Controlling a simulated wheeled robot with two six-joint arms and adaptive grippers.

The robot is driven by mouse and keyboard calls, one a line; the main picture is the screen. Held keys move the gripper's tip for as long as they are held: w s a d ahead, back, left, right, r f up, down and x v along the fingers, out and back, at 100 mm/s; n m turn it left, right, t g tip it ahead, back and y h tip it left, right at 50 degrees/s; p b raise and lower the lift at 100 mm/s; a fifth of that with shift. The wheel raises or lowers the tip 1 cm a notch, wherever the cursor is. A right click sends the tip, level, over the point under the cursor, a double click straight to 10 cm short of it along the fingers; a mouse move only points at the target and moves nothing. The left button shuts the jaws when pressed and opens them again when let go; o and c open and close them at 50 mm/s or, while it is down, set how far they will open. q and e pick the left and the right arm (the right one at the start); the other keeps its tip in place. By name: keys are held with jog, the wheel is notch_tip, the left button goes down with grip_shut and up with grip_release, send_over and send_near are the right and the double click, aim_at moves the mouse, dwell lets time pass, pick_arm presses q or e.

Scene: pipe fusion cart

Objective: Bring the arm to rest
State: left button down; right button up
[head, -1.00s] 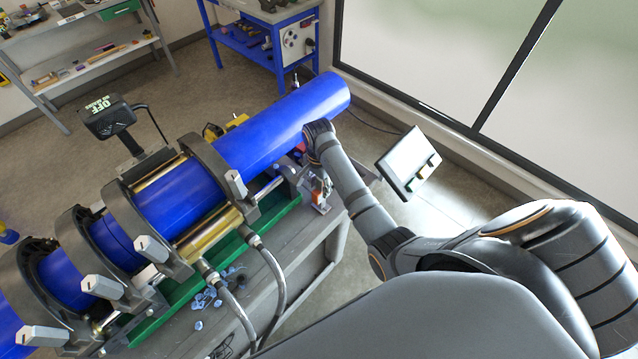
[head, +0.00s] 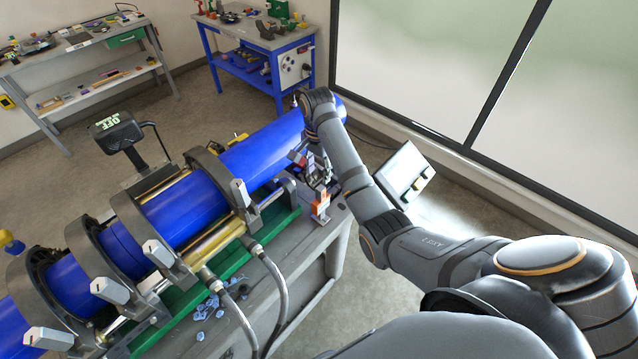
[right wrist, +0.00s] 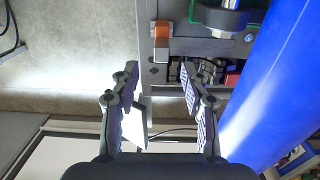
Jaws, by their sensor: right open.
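My right arm (head: 350,165) reaches from the lower right toward the far end of the blue pipe (head: 265,150). My right gripper (head: 317,172) hangs beside the pipe's right side, partly hidden by the wrist. In the right wrist view, its two ridged fingers (right wrist: 158,85) stand apart with nothing between them. The pipe (right wrist: 275,90) runs close along the right of the fingers there. My left gripper is not in view.
The fusion machine's grey clamps (head: 215,170) hold the pipe on the cart (head: 315,250). A tilted control panel (head: 404,175) stands right of my forearm. Blue shavings (head: 208,305) lie on the cart. A blue workbench (head: 260,60) stands behind; open floor shows to its left.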

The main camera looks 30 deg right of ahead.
jog(key=shift+w+d, duration=0.15)
jog(key=shift+w, duration=0.05)
jog(key=shift+s+f, duration=0.2)
jog(key=shift+s, duration=0.05)
jog(key=s+f+n+t, duration=0.2)
jog(key=s+f+n, duration=0.55)
jog(key=s, duration=0.35)
jog(key=s+a+r+n+t, duration=0.25)
jog(key=s+n, duration=0.45)
jog(key=s, duration=0.6)
jog(key=s+d+f+g+h+b, duration=0.2)
jog(key=f+b, duration=0.5)
jog(key=f, duration=2.6)
pick_arm(q)
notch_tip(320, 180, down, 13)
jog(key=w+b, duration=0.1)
jog(key=b, duration=0.5)
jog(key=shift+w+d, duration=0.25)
pick_arm(e)
jog(key=s+d+f+g+y, duration=0.1)
jog(key=s+d+f, duration=0.1)
jog(key=s+f, duration=1.7)
notch_tip(320, 180, down, 3)
jog(key=shift+s+d+f, duration=0.15)
jog(key=shift+s+d, duration=0.05)
jog(key=shift+s, duration=0.05)
